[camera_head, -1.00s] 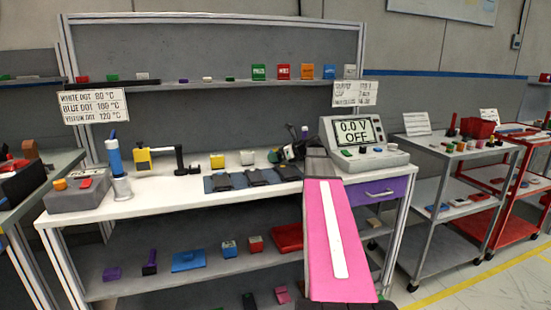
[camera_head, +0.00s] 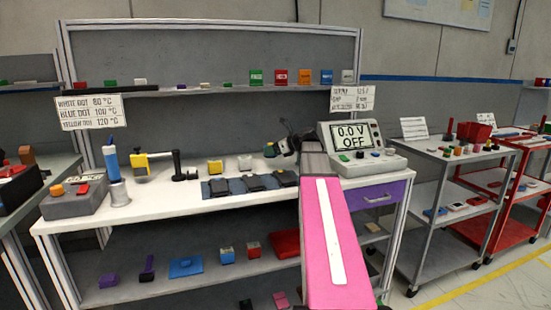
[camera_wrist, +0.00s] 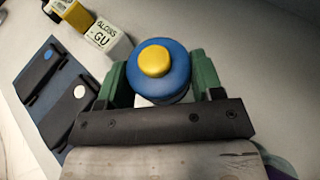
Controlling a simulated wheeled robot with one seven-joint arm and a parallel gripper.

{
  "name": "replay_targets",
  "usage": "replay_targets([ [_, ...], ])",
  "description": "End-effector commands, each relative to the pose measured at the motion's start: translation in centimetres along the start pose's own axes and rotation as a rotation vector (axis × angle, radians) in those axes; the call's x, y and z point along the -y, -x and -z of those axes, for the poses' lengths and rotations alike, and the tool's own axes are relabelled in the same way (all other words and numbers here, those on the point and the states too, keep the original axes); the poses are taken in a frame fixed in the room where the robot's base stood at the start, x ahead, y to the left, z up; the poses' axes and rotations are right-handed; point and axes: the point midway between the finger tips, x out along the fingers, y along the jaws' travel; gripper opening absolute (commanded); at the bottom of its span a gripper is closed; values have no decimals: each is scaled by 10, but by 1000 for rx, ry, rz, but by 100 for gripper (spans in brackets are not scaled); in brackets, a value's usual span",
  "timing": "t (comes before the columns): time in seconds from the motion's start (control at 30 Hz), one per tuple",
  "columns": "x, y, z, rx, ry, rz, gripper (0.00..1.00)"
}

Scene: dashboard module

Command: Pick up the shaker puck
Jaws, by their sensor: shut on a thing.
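In the wrist view, a round blue puck (camera_wrist: 176,74) with a yellow knob on top sits between the two green fingers of my gripper (camera_wrist: 160,82). I take it for the shaker puck. The fingers are shut on its left and right sides. A pale patch shows just below the puck, and its underside is hidden. In the head view, my gripper (camera_head: 284,146) is small and dark above the back of the white bench (camera_head: 150,208), left of the meter. The puck cannot be made out clearly there.
A dark blue mat (camera_wrist: 42,108) with black modules lies left of the gripper in the wrist view. A lettered white block (camera_wrist: 108,37) and a yellow block (camera_wrist: 72,14) are close by. In the head view, the meter (camera_head: 350,138) reads OFF on the right.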

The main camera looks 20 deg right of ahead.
Motion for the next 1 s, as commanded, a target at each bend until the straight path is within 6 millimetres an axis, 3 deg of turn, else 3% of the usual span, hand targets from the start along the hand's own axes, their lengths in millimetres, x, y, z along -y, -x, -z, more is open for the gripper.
replay_targets([
  [0.03, -12, -6, -11, 3, 4, -4, 21],
  [0.2, -37, -23, -41, 3, 4, -4, 21],
  [0.5, -65, -43, -77, 3, 1, -3, 21],
  [1.0, -72, -48, -85, 2, 0, -1, 21],
])
